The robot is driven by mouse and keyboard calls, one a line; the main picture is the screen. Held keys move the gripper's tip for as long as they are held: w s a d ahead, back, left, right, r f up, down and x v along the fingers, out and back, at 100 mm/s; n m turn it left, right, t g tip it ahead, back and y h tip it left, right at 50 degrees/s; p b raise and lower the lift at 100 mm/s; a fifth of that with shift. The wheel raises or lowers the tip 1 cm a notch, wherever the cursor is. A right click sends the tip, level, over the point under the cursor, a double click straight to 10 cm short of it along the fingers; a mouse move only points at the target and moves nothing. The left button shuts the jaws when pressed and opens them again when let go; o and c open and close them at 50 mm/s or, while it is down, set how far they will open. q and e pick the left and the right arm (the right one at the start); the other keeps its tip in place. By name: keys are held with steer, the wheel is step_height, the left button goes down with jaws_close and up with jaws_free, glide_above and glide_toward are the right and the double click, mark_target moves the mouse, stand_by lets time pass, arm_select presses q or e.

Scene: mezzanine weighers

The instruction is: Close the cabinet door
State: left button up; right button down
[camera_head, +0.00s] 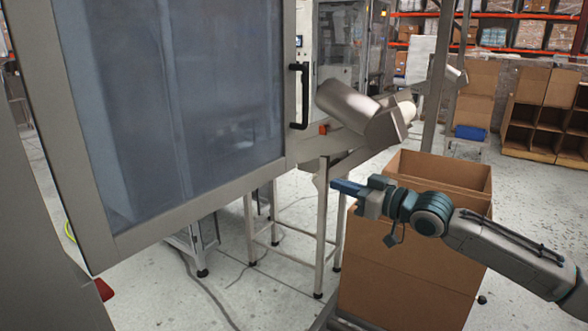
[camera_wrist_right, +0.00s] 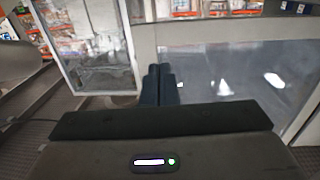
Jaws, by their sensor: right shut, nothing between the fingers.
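The cabinet door (camera_head: 180,110) is a large glazed panel in a grey metal frame, filling the left of the head view. A black vertical handle (camera_head: 302,96) is on its right edge. The head view does not clearly show how far the door stands open. My right gripper (camera_head: 334,186) is shut and empty, to the right of and below the handle, apart from the door. The wrist view shows its dark fingers (camera_wrist_right: 158,78) together, with glazed framed panels beyond; I cannot tell which is the door. My left gripper is not in view.
An open cardboard box (camera_head: 405,262) stands below and behind my right gripper. A metal chute (camera_head: 362,112) on a legged frame is behind the handle. Wooden cubbies (camera_head: 545,125) and stocked racks are at the back right. Bare floor shows under the door.

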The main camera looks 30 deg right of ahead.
steer(key=p, duration=0.5)
glide_toward(282, 168)
steer(key=x, duration=0.5)
steer(key=shift+w+a+r, duration=0.1)
steer(key=shift+w+r, duration=0.05)
steer(key=shift+r, duration=0.05)
steer(key=shift+w+a+f+p, duration=0.1)
steer(key=shift+w+a+p, duration=0.15)
steer(key=shift+w+p, duration=0.3)
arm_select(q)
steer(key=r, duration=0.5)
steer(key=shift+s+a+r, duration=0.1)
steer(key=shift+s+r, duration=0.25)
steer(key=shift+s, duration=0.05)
arm_select(e)
steer(key=shift+w, duration=0.1)
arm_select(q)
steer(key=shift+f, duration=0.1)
arm_select(e)
steer(key=shift+f, duration=0.1)
